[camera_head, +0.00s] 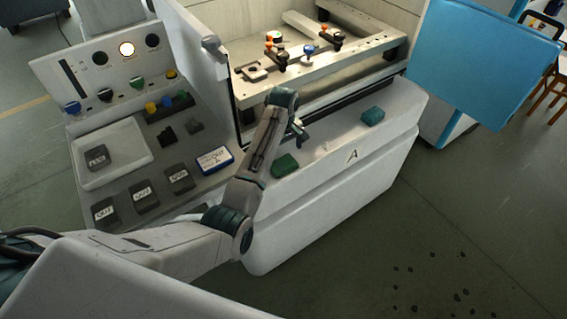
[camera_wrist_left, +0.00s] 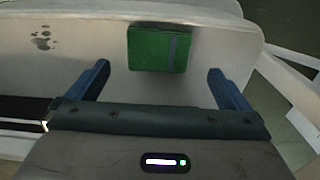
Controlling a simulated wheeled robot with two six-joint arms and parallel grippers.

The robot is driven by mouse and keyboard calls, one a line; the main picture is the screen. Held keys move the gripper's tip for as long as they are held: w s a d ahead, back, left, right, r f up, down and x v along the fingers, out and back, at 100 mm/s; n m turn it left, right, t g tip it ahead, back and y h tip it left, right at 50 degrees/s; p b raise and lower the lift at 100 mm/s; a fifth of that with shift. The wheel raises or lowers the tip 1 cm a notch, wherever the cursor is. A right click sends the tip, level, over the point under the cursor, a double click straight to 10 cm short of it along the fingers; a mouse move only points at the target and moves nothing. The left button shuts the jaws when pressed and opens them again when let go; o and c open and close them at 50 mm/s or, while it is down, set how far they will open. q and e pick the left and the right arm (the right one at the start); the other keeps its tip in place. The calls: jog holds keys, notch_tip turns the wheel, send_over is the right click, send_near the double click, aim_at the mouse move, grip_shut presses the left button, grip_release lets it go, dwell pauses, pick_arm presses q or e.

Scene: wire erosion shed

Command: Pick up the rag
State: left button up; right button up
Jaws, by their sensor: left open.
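A dark green folded piece (camera_head: 285,165), which looks like a rag, lies on the white ledge of the machine. A second, teal piece (camera_head: 373,116) lies farther right on the same ledge; I cannot tell for certain which is the rag. My left gripper (camera_head: 298,130) is above the ledge, close to the dark green piece. In the left wrist view my left gripper (camera_wrist_left: 158,72) is open and empty. A flat green piece (camera_wrist_left: 158,48) with a grey stripe lies ahead, between the lines of its two fingers. My right gripper is not in view.
A control panel (camera_head: 84,208) with labelled dark blocks and a white tray (camera_head: 141,149) stands to the left. The machine's work frame (camera_head: 350,55) with clamps lies behind the ledge. A blue panel (camera_head: 485,60) is at the right. The ledge between the two pieces is mostly clear.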

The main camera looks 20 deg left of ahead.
aim_at(283, 162)
pick_arm(q)
jog(key=shift+f, duration=0.35)
jog(key=f, duration=0.1)
jog(key=f+p, duration=0.1)
jog(key=f, duration=0.2)
jog(key=shift+w+a+f, duration=0.2)
jog(key=shift+w+f, duration=0.05)
jog(key=shift+w, duration=0.05)
jog(key=shift+f, duration=0.45)
jog(key=shift+c, duration=0.2)
jog(key=c, duration=0.9)
jog(key=shift+o, duration=0.2)
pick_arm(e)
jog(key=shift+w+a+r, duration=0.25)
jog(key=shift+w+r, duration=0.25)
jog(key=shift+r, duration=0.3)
pick_arm(q)
jog(key=shift+p, duration=0.3)
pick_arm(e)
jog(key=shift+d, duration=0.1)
